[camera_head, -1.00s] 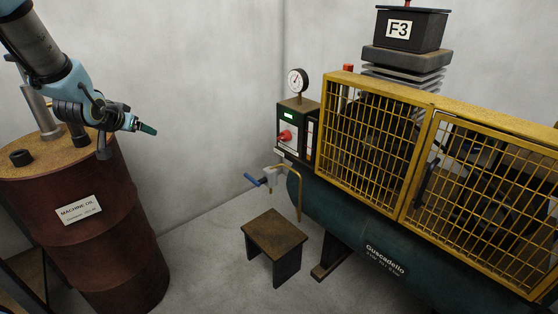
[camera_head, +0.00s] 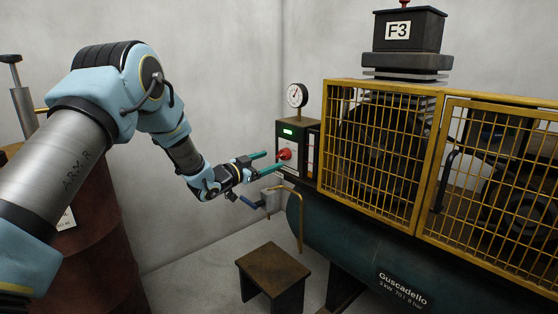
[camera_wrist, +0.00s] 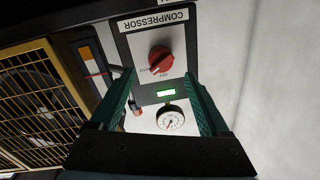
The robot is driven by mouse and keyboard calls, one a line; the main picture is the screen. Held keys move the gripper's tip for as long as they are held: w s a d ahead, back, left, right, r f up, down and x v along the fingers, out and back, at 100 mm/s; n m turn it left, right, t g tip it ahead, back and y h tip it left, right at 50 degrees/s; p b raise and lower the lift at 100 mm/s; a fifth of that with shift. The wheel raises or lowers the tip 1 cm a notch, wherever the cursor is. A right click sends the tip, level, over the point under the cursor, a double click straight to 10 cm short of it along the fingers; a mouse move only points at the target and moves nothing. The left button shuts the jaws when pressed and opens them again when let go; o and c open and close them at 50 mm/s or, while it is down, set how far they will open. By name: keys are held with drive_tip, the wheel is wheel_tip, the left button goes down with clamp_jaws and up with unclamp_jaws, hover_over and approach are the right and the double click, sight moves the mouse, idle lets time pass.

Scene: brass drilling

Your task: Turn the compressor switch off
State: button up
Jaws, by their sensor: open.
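The compressor switch is a red rotary knob (camera_head: 284,154) on a light plate on the front of the control box (camera_head: 297,129). In the wrist view the knob (camera_wrist: 161,60) sits under a "COMPRESSOR" label, with small lettering beside it that I cannot fully read. A green display (camera_head: 288,132) is lit on the box. My gripper (camera_head: 274,161) is open and empty, its two green fingers pointing at the knob. In the wrist view my gripper (camera_wrist: 160,80) has its fingers spread on either side of the panel, the knob just beyond the gap; contact is not clear.
A pressure gauge (camera_head: 297,95) stands on the box. The yellow mesh cage (camera_head: 378,150) is to the right. A stool (camera_head: 273,268) stands on the floor.

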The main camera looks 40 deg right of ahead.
sight(280, 156)
drive_tip(key=shift+w+d, duration=0.15)
drive_tip(key=shift+d, duration=2.55)
drive_tip(key=shift+c, duration=0.4)
clamp_jaws()
